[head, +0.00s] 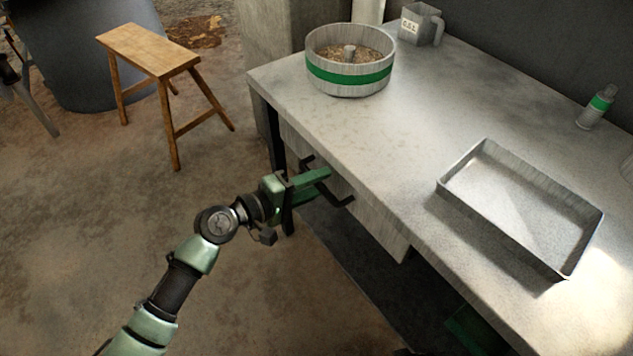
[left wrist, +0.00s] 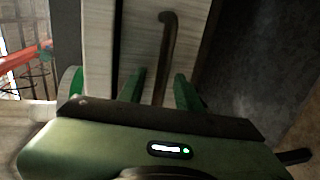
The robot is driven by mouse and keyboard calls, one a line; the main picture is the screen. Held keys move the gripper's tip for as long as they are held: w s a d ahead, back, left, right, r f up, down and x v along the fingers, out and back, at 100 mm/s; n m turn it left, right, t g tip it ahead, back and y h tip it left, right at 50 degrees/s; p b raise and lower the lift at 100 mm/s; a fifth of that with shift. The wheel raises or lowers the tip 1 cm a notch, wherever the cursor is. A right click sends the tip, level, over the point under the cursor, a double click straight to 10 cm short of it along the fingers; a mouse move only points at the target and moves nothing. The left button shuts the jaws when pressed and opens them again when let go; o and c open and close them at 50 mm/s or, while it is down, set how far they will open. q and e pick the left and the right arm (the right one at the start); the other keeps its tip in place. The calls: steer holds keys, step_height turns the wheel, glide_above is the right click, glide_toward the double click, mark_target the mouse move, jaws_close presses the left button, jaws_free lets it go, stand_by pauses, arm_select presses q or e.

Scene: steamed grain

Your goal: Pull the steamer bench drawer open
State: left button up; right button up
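The steamer bench (head: 420,130) has a grey drawer (head: 375,222) under its top, with a dark bar handle (head: 343,199) on the front. The drawer looks shut or nearly so. My left gripper (head: 322,183) is at the handle, its green fingers pointing toward the drawer front. In the left wrist view the gripper (left wrist: 160,76) is open, with a gap between the fingers. The handle (left wrist: 167,35) runs down between them; whether they touch it I cannot tell. The drawer front (left wrist: 190,30) lies just beyond. My right gripper is not in view.
On the bench top stand a round steamer with a green band (head: 348,75), a grey jug (head: 420,25), a shallow metal tray (head: 450,190) and a small bottle (head: 596,106). A wooden stool (head: 150,50) stands on the floor at left. The floor beside my arm is clear.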

arm_select(q)
jaws_close()
stand_by(1.3)
